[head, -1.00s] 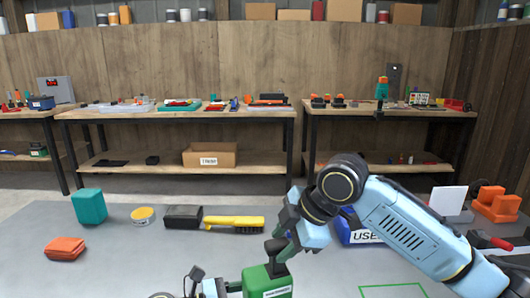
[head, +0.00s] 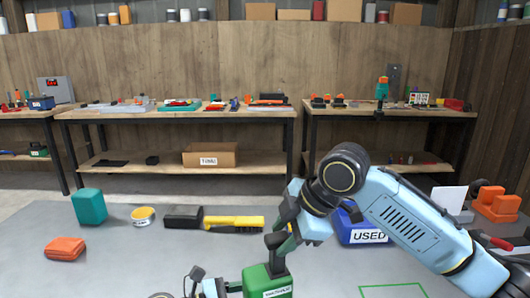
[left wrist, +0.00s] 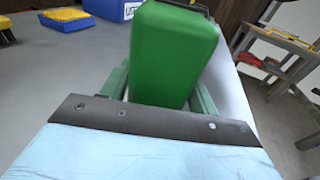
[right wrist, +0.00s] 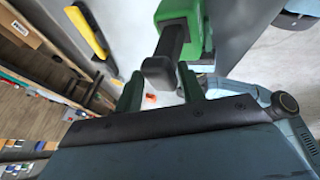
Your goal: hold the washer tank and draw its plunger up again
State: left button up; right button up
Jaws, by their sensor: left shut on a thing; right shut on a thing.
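The green washer tank (head: 266,283) stands upright at the bottom middle of the head view, its lower part cut off. It fills the middle of the left wrist view (left wrist: 172,55). My left gripper (head: 238,287) is shut on the tank, one finger on each side. The dark plunger handle (head: 276,241) is above the tank's top, and in the right wrist view its dark grip (right wrist: 160,70) lies between my fingers. My right gripper (right wrist: 160,88) is shut on this handle. The head view partly hides where the fingers meet it.
A blue bin marked USED (head: 362,233) stands behind my right forearm. A green outline (head: 393,286) marks bare surface at right.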

jog(key=shift+w+r, duration=0.1)
jog(key=shift+r, duration=0.45)
dwell(0.4)
jog(key=o, duration=0.9)
jog(key=shift+c, duration=0.2)
jog(key=v, duration=0.6)
